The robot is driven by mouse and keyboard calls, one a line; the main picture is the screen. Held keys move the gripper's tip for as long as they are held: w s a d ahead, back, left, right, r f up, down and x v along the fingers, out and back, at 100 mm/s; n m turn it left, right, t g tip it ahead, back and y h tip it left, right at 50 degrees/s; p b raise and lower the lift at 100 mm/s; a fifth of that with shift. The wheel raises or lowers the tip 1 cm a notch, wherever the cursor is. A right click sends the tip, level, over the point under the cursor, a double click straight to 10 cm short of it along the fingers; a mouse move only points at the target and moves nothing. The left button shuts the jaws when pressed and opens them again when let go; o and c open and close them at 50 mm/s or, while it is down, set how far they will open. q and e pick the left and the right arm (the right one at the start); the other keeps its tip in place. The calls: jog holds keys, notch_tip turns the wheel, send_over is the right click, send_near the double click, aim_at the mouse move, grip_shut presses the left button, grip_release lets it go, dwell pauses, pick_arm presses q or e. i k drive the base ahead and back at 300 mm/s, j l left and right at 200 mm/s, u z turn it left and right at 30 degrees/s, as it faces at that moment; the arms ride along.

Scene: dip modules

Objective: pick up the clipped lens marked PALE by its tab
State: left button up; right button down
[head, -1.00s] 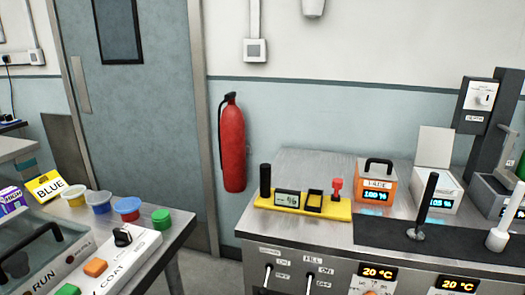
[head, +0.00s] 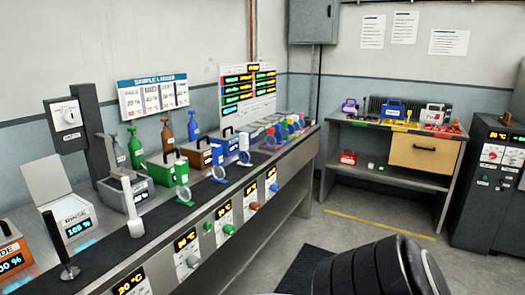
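Several small stands with round lens-like discs stand in a row along the long bench. A wall chart (head: 153,95) above the bench has a first column that appears to read PALE. Neither of my grippers is in view.
The long bench (head: 110,262) carries boxes with displays, bottles and a white-handled tool (head: 131,205). A display board (head: 249,95) stands behind. A side table (head: 340,121) with coloured cases and a dark cabinet (head: 480,200) are at right. A dark ribbed form covers the bottom right.

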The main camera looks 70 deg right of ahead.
aim_at(244, 156)
jog(key=z, duration=1.2)
